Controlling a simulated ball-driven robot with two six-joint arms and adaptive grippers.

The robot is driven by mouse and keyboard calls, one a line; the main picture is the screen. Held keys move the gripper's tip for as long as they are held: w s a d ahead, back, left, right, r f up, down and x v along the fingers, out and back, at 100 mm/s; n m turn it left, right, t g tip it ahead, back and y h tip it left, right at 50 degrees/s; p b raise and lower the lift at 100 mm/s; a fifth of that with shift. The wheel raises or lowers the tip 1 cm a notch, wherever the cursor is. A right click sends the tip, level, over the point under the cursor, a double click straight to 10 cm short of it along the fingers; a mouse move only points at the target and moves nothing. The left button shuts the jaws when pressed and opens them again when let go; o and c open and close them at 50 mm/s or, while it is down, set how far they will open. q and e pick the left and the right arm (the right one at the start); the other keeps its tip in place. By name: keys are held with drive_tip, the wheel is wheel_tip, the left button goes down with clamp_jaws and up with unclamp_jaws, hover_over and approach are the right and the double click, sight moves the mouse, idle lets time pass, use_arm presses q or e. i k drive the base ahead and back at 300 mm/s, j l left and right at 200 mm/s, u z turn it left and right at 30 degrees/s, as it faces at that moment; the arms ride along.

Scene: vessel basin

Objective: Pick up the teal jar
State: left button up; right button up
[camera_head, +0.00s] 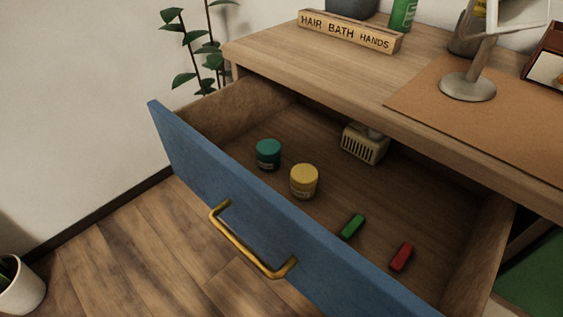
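The teal jar (268,154) is a small round pot with a teal lid and a dark label. It stands upright inside the open drawer (330,215), near the blue front panel and toward the left end. A similar yellow jar (304,181) stands just to its right, a little apart from it. Neither of my grippers is in view, and nothing touches the teal jar.
The drawer has a blue front with a brass handle (252,244). It also holds a cream slotted box (365,143), a green block (352,226) and a red block (401,257). The desktop overhangs the drawer's back. A lettered wooden sign (349,31) and a lamp base (468,86) stand above.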

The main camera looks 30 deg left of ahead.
sight(269, 150)
drive_tip(key=k+j, duration=0.1)
drive_tip(key=j, duration=0.5)
drive_tip(key=k+j, duration=0.1)
drive_tip(key=j, duration=0.55)
